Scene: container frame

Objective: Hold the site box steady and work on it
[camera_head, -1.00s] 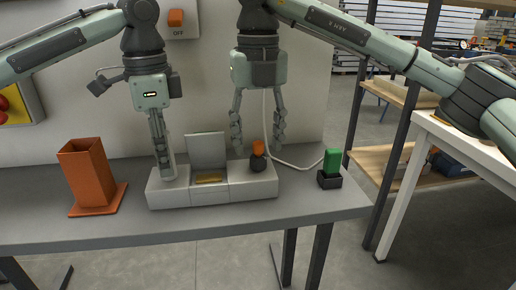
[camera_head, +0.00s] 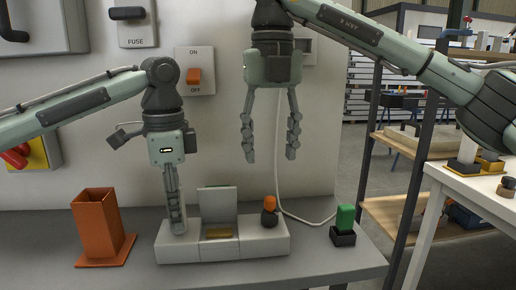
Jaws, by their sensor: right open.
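The site box (camera_head: 262,246) is a long light-grey block on the grey table. Its lid (camera_head: 217,201) stands open at the middle, and a yellowish part (camera_head: 218,232) shows in the recess. An orange-topped dark plug or knob (camera_head: 269,211) stands on its right section. My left gripper (camera_head: 178,231) points down onto the left section, its fingers close together; whether they hold anything cannot be told. My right gripper (camera_head: 270,158) is open and empty, above and apart from the orange-topped piece.
An orange square holder (camera_head: 98,225) stands left of the box. A green block in a black base (camera_head: 344,222) stands right of it. A white cable (camera_head: 305,221) runs behind. A switch marked ON/OFF (camera_head: 194,72) and a FUSE panel (camera_head: 135,20) are on the wall.

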